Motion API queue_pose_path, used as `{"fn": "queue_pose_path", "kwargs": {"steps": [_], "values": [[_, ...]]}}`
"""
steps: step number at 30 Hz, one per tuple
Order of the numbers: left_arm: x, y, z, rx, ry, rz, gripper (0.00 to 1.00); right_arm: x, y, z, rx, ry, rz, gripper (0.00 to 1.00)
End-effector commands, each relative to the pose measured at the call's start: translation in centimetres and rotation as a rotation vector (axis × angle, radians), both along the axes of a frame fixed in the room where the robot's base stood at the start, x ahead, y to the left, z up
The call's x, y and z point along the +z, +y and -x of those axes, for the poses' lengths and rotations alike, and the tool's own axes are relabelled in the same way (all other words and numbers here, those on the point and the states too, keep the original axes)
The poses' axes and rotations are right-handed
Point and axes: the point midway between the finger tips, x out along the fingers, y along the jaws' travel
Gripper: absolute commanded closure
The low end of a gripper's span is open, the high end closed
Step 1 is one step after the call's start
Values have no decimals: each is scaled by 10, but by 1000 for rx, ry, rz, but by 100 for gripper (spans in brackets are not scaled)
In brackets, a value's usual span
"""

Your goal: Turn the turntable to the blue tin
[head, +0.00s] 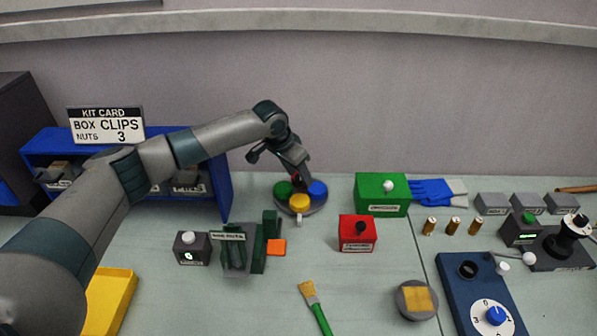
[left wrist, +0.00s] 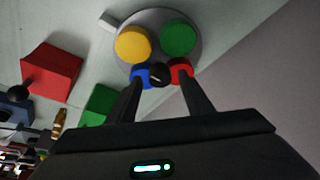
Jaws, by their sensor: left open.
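The turntable (head: 314,209) is a grey disc at the back middle of the bench. It bears a green tin (head: 283,190), a yellow tin (head: 299,202), a blue tin (head: 317,189) and a red tin, which my left gripper mostly hides in the head view. The yellow tin is at the front, by a small pale tab (head: 299,219). In the left wrist view my left gripper (left wrist: 158,85) is open, its fingers over the blue tin (left wrist: 140,76) and the red tin (left wrist: 181,72). A dark knob (left wrist: 159,73) lies between the fingertips. My right gripper is out of view.
A green box (head: 382,207) and a red box (head: 357,240) stand right of the turntable. A blue shelf (head: 225,185) is to its left. A green fixture (head: 259,250), an orange block (head: 277,248) and a brush (head: 315,306) lie nearer.

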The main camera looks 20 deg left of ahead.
Motion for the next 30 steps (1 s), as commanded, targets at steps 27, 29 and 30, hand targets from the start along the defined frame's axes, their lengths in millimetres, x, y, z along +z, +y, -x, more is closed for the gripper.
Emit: {"fn": "queue_pose_path", "kwargs": {"steps": [27,29,30], "values": [[-5,0,-2,-14,-1,0,100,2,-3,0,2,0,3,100],[-5,0,-2,-26,-1,0,100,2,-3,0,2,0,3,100],[-4,0,-3,-35,-1,0,100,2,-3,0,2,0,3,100]]}}
